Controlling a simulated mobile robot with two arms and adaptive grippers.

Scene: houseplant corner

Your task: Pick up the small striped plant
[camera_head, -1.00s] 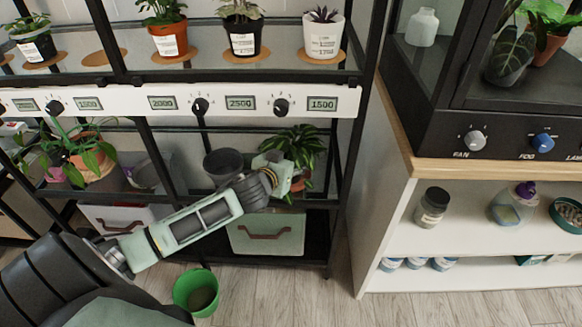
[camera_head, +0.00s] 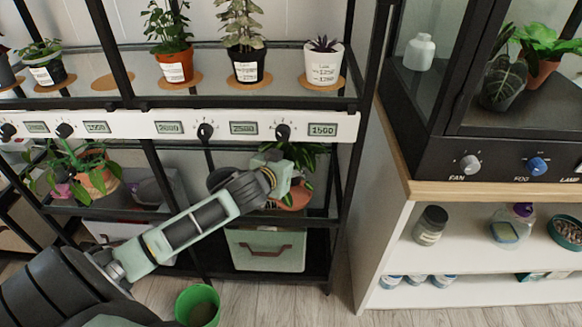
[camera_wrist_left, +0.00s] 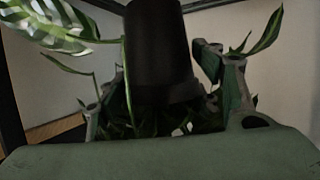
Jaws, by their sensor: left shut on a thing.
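The striped plant (camera_head: 311,153) has long green leaves with pale stripes. In the head view it shows behind my left gripper (camera_head: 285,175), over the lower shelf. In the left wrist view a dark pot (camera_wrist_left: 160,50) sits between the fingers of my left gripper (camera_wrist_left: 168,95), its wider rim low in the picture with leaves below it. The gripper is shut on this plant. A large striped leaf (camera_wrist_left: 45,25) shows at the top left there. In the head view the pot is hidden by the gripper. My right gripper is not in view.
Another leafy plant (camera_head: 90,165) stands to the left. A green bucket (camera_head: 187,303) is on the floor.

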